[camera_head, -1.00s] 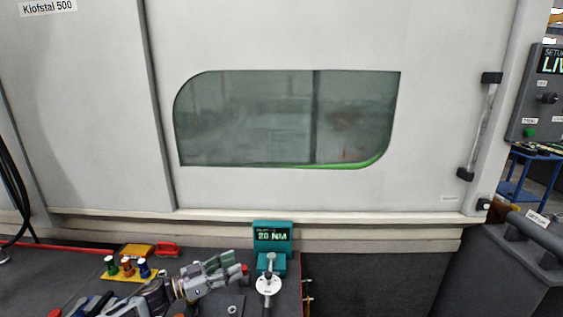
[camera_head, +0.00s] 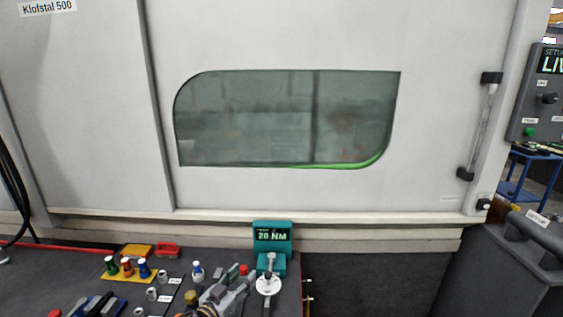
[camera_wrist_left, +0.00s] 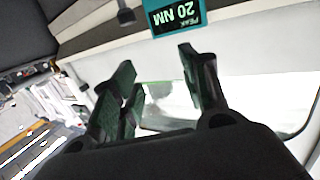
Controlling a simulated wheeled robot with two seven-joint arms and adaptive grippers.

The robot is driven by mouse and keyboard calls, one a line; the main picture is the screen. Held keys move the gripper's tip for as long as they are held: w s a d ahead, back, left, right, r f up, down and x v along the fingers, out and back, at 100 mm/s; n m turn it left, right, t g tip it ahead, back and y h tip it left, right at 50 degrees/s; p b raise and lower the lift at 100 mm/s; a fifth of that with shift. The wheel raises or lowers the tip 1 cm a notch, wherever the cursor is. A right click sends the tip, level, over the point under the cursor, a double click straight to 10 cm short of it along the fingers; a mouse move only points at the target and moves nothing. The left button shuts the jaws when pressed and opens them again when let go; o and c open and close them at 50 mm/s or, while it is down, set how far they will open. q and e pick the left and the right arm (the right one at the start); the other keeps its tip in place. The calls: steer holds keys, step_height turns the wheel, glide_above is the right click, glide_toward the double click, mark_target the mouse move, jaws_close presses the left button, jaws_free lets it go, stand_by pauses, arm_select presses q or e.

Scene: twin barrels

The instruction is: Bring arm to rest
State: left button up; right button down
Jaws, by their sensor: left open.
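My left gripper (camera_head: 238,276) shows low in the head view, above the dark bench top and just left of the teal torque tester (camera_head: 272,240). Its arm comes in from the bottom edge. In the left wrist view the two dark green finger pads of the left gripper (camera_wrist_left: 157,78) stand apart with nothing between them. The tester display reads 20 NM and also shows in the left wrist view (camera_wrist_left: 180,16), upside down. My right gripper is in neither view.
A yellow holder (camera_head: 128,275) with several coloured-top pieces stands left on the bench. A white-and-blue bottle (camera_head: 197,271) and small labelled parts lie between it and my gripper. The large grey machine door (camera_head: 300,190) rises behind. A control panel (camera_head: 543,95) is at right.

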arm_select(q)
steer(key=s+a+f+n+g+y, duration=0.1)
steer(key=s+a+f+g+y, duration=0.2)
steer(key=s, duration=0.7)
steer(key=s+a+f+n+g+y, duration=0.15)
steer(key=s+a+f+g, duration=0.3)
steer(key=s, duration=0.45)
steer(key=s+a+f+n+g+y, duration=0.1)
steer(key=s+a+f+g+y, duration=0.25)
steer(key=s, duration=0.65)
step_height(320, 180, down, 32)
steer(key=s+g, duration=0.2)
steer(key=s+a+f, duration=0.3)
steer(key=s+f, duration=0.7)
steer(key=s, duration=0.1)
steer(key=s+a+f+m, duration=0.1)
steer(key=s+a+f, duration=0.1)
steer(key=s+f, duration=0.8)
steer(key=shift+s+a+f+g, duration=0.15)
steer(key=shift+s+a+g, duration=0.25)
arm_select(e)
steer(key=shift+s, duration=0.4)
